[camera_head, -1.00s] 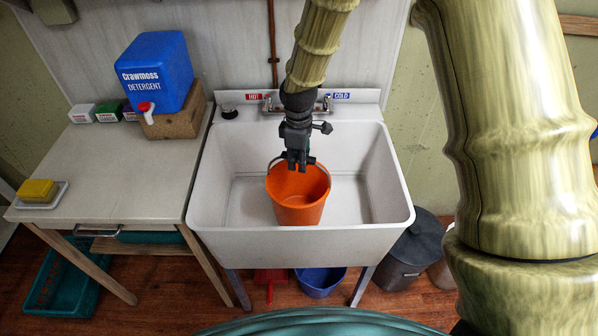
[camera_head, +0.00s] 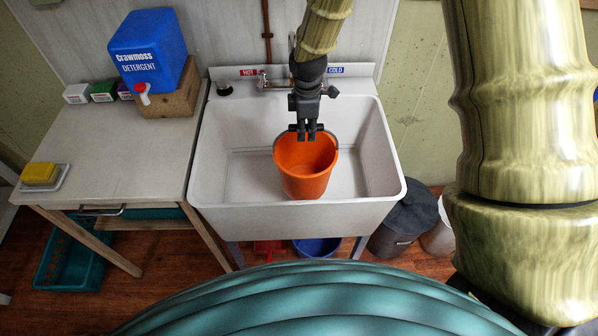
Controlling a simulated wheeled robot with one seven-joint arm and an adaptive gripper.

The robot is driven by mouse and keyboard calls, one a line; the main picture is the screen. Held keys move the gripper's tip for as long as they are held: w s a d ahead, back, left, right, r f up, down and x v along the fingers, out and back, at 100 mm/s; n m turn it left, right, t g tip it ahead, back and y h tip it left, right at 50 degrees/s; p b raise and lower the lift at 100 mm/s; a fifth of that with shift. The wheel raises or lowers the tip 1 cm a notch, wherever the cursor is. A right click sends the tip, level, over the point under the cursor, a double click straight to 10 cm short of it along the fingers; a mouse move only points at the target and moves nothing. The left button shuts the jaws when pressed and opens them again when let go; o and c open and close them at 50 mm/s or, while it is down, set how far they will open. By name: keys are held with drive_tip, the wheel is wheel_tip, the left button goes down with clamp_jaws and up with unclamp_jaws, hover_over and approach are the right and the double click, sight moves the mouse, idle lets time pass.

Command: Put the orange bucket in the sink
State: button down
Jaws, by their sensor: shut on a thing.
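The orange bucket (camera_head: 305,178) is upright inside the outline of the white sink (camera_head: 247,165), a little right of the basin's middle. My gripper (camera_head: 306,134) points down at the bucket's rear rim and is shut on its raised handle. The bucket hangs or stands within the basin; I cannot tell whether its base touches the sink floor. The bucket hides part of the basin floor and front wall. My arm and gripper hide part of the tap (camera_head: 270,82) behind.
A table (camera_head: 125,165) left of the sink holds a blue detergent container (camera_head: 155,55) on a wooden block and a yellow sponge (camera_head: 40,173) on a dish. A blue bucket (camera_head: 318,246) is under the sink. A dark bin (camera_head: 402,220) stands at right. The basin's left side is clear.

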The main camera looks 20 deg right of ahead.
wheel_tip(320, 180, down, 9)
drive_tip(key=p, duration=0.2)
drive_tip(key=shift+f+p, duration=0.15)
drive_tip(key=shift+p, duration=0.25)
drive_tip(key=shift+f, duration=0.1)
idle(0.3)
drive_tip(key=c, duration=1.4)
unclamp_jaws()
drive_tip(key=shift+o, duration=0.2)
drive_tip(key=shift+r+b, duration=1.95)
drive_tip(key=shift+r, duration=4.15)
